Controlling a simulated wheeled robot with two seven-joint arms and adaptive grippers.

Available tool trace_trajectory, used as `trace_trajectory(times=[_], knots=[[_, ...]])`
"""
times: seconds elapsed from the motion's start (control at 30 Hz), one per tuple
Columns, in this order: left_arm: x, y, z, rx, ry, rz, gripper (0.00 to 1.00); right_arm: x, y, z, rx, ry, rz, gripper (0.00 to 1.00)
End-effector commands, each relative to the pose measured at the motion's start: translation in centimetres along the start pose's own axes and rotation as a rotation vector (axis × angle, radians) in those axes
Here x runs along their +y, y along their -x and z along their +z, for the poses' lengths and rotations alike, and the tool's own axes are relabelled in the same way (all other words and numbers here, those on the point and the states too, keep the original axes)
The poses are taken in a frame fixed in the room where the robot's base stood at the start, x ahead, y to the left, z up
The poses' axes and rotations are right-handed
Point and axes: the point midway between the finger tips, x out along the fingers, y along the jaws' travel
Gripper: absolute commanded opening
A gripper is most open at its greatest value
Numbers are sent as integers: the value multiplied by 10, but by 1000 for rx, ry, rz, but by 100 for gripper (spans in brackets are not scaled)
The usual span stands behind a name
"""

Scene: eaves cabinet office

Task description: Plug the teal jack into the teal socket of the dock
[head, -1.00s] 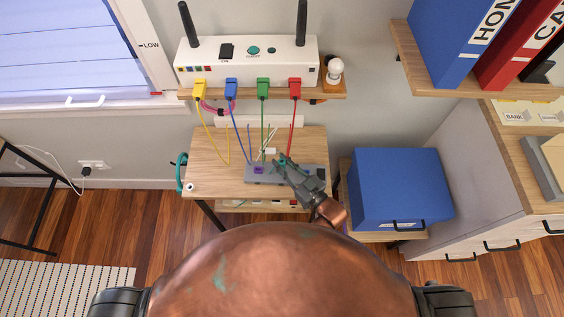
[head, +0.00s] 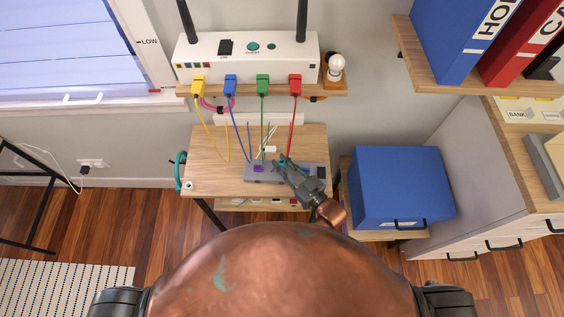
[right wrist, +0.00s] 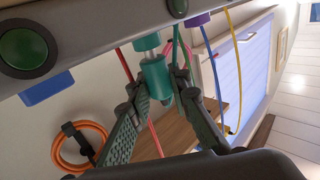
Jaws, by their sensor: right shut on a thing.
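The grey dock (head: 318,171) lies on the small wooden table, with a purple part (head: 258,168) on it. My right gripper (head: 283,159) is over the middle of the dock, its arm coming from the lower right. In the right wrist view the teal jack (right wrist: 155,76) is between the fingers of my right gripper (right wrist: 165,92), which is shut on it. The jack points at the dock, which spans the top of that view, and a teal ring (right wrist: 148,42) shows at the dock's edge. I cannot tell how far the jack is inserted. My left gripper is out of view.
A white router (head: 290,58) with yellow, blue, green and red plugs sits on a shelf above; its cables hang down to the table (head: 208,150). A teal coil (head: 180,170) hangs at the table's left edge. A blue box (head: 400,182) stands to the right.

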Motion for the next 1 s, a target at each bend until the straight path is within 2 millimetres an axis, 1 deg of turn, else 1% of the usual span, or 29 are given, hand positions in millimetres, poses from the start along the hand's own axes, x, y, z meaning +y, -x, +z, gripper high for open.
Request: trace_trajectory(times=[0.4,0.67,0.7,0.9,1.0], knots=[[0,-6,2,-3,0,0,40,0,0,10,-1,0,0,0],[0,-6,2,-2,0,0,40,0,0,12,-4,-1,0,0],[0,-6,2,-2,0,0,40,0,0,12,-4,-1,0,19],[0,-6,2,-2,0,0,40,0,0,11,-2,0,0,33],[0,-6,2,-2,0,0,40,0,0,11,-1,0,0,38]])
